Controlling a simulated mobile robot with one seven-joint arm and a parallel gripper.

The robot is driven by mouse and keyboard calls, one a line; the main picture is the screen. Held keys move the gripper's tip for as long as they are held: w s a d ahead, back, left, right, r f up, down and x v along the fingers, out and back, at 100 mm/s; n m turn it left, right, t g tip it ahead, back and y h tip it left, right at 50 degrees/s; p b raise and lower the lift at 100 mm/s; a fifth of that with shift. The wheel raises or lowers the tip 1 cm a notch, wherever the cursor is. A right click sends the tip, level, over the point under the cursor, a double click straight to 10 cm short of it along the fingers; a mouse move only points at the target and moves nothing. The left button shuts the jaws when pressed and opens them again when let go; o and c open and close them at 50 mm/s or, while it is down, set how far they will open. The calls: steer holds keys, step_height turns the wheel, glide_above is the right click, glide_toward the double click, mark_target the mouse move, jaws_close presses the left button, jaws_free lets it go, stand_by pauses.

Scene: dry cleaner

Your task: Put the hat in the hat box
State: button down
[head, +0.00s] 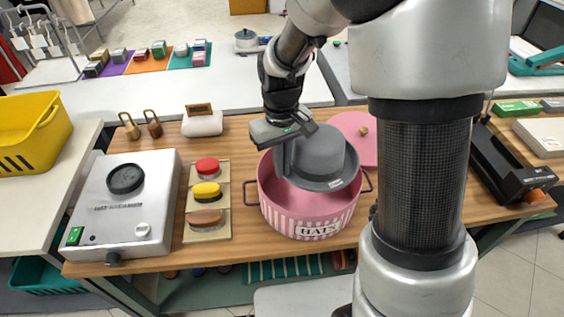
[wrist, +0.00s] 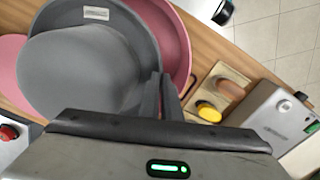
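The grey hat (head: 322,156) is crown up and slightly tilted, over the mouth of the round pink hat box (head: 309,220), which has a striped front and a "HATS" label. In the wrist view the hat (wrist: 85,70) covers most of the box, and the pink box wall (wrist: 172,40) shows beyond its brim. My gripper (head: 283,158) is at the left side of the hat, pointing down. Its fingers (wrist: 161,100) are close together with the brim edge between them. The hat's underside and the box's floor are hidden, so I cannot tell whether the hat touches the box.
The pink lid (head: 357,133) lies behind the box. Left of the box are a tray with red, yellow and brown brushes (head: 207,192) and a silver machine (head: 122,205). A black device (head: 508,165) stands at the right. My arm hides the counter right of the box.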

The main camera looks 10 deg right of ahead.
steer(key=shift+f+b, duration=4.55)
steer(key=shift+f, duration=2.25)
steer(key=c, duration=1.9)
jaws_free()
steer(key=shift+r, duration=0.1)
step_height(320, 180, up, 17)
steer(key=p, duration=0.3)
steer(key=shift+r+p, duration=0.15)
steer(key=shift+p, duration=0.15)
steer(key=s+d+r+m+t, duration=0.2)
steer(key=s+d+r+t, duration=0.15)
steer(key=s, duration=0.45)
steer(key=s+d+r+m+t, duration=0.25)
steer(key=s+r, duration=0.25)
steer(key=s, duration=0.3)
steer(key=shift+n, duration=0.25)
steer(key=r+p, duration=1.3)
steer(key=r, duration=0.1)
steer(key=shift+w+d+p, duration=0.1)
steer(key=shift+d+p, duration=0.3)
